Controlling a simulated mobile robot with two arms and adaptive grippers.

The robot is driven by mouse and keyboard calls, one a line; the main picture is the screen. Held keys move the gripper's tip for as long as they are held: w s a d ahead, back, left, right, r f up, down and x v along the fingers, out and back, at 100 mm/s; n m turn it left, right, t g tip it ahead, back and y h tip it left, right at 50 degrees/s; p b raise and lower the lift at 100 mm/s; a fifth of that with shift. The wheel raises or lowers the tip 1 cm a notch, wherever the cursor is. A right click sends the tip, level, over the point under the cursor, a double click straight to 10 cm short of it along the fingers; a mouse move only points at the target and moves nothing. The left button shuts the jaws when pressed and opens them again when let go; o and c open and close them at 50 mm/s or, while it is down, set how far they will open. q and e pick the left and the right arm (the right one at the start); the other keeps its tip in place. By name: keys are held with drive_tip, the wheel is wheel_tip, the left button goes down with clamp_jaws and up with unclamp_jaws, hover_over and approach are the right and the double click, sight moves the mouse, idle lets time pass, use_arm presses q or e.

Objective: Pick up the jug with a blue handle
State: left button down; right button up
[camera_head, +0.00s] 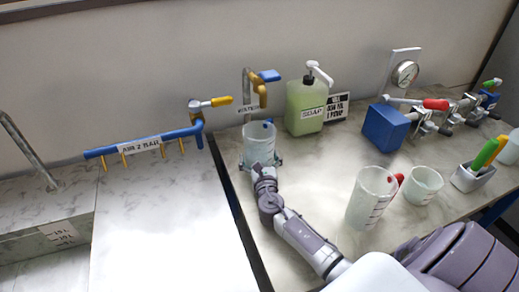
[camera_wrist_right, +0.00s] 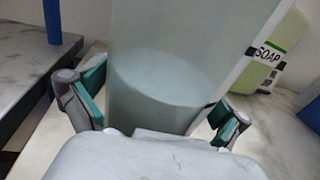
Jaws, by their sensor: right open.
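The jug with a blue handle (camera_head: 258,146) is a translucent, pale vessel standing upright on the counter under a tap. Its blue handle shows at the upper right of the jug in the head view. In the right wrist view the jug (camera_wrist_right: 165,75) fills the middle, with bluish liquid visible inside; its handle is not seen there. My right gripper (camera_head: 262,166) is at the jug's near side. In the wrist view my right gripper (camera_wrist_right: 155,108) is open, with one green-padded finger on each side of the jug's lower part. Whether the pads touch is unclear. My left gripper is not in view.
A green soap bottle (camera_head: 306,108) stands right of the jug. A jug with a red handle (camera_head: 371,198) and a white cup (camera_head: 424,186) stand further right. A blue pipe rack (camera_head: 140,144) and the counter's edge lie left. A tap (camera_head: 256,92) hangs above the jug.

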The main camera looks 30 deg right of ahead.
drive_tip(key=shift+s, duration=0.1)
drive_tip(key=c, duration=1.3)
drive_tip(key=shift+r, duration=0.1)
